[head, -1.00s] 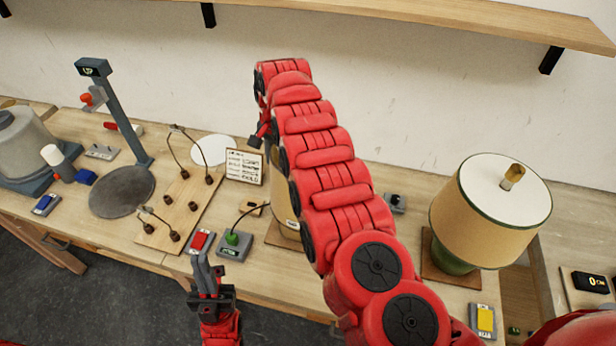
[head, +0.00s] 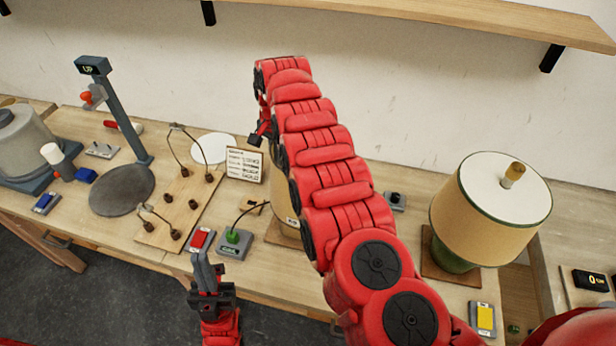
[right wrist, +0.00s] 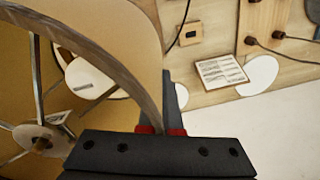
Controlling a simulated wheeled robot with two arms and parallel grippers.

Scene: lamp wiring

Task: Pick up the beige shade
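The beige shade (head: 285,205) stands mostly hidden behind my right arm in the head view. The right wrist view looks into the shade (right wrist: 145,40), with its pale curved rim, metal spokes and hub on the left. My right gripper (right wrist: 160,125) has the rim running between its closely spaced fingers and looks shut on it. One finger shows outside the wall; the other is mostly hidden by the rim. My left gripper (head: 207,262) is empty at the table's front edge, its fingers pointing up with a small gap between them.
A lamp with a similar beige shade (head: 490,215) and green base stands at the right.

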